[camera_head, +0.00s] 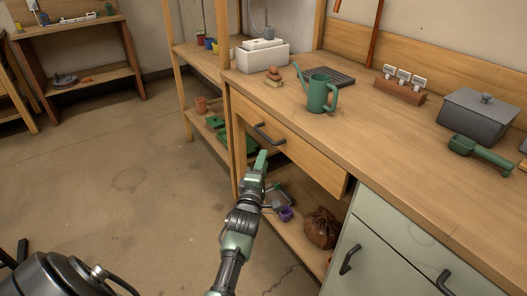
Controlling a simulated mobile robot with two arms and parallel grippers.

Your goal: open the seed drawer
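The wooden drawer (310,160) sits under the worktop, with a dark bar handle (268,136) on its front. It looks shut or nearly so; I cannot tell if there is a small gap. My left gripper (261,160) is in front of the drawer, a little below the handle in the picture, and looks apart from it. Its green fingers are seen from behind, so whether they are open or shut is unclear. I see nothing held in it. My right gripper is not in view.
The worktop (400,150) holds a green watering can (318,94), a grey lidded box (478,115) and a green scoop (482,152). Below the drawer, a shelf holds a brown sack (321,228). Green cabinet doors (385,255) stand right. The floor at left is largely clear.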

